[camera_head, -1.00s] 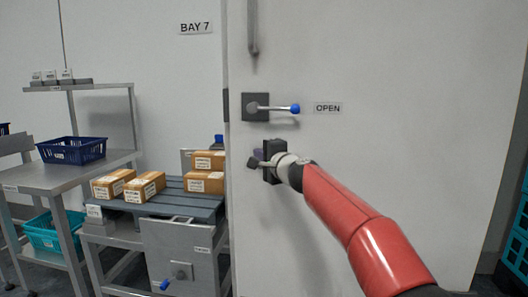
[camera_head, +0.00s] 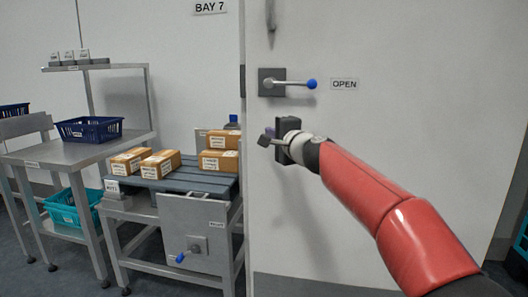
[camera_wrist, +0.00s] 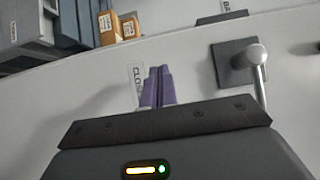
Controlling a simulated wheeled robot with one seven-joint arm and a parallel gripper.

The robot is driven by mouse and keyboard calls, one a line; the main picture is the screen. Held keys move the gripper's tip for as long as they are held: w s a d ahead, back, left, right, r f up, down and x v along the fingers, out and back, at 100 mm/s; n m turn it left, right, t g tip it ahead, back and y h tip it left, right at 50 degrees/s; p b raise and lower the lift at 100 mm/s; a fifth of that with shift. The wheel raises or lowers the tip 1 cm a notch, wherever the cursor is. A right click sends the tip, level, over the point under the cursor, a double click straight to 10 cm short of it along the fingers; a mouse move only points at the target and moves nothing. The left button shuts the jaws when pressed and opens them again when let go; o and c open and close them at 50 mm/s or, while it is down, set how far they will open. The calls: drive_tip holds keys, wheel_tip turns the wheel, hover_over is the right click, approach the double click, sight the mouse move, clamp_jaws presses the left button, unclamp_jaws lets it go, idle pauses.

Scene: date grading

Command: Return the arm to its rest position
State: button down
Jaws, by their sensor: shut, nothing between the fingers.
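My red arm reaches in from the lower right of the head view, stretched out toward the white door panel. My gripper (camera_head: 269,132) is in front of the panel, just below the lever handle (camera_head: 292,83) with its blue knob. In the wrist view its purple fingers (camera_wrist: 157,84) are together with nothing between them. The handle's grey plate (camera_wrist: 232,62) and lever stand to the right of the fingers, apart from them. Whether the fingers touch the panel I cannot tell.
An "OPEN" label (camera_head: 344,84) is right of the handle; a partly hidden label (camera_wrist: 136,78) is behind the fingers. At left, cartons (camera_head: 160,163) sit on a slatted stand (camera_head: 186,184), and a blue basket (camera_head: 89,130) on a steel table. Grey floor shows at lower left.

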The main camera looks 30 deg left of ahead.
drive_tip(key=s+d+b, duration=0.3)
drive_tip(key=s, duration=0.4)
drive_tip(key=shift+s+d+f, duration=0.15)
drive_tip(key=shift+s, duration=0.1)
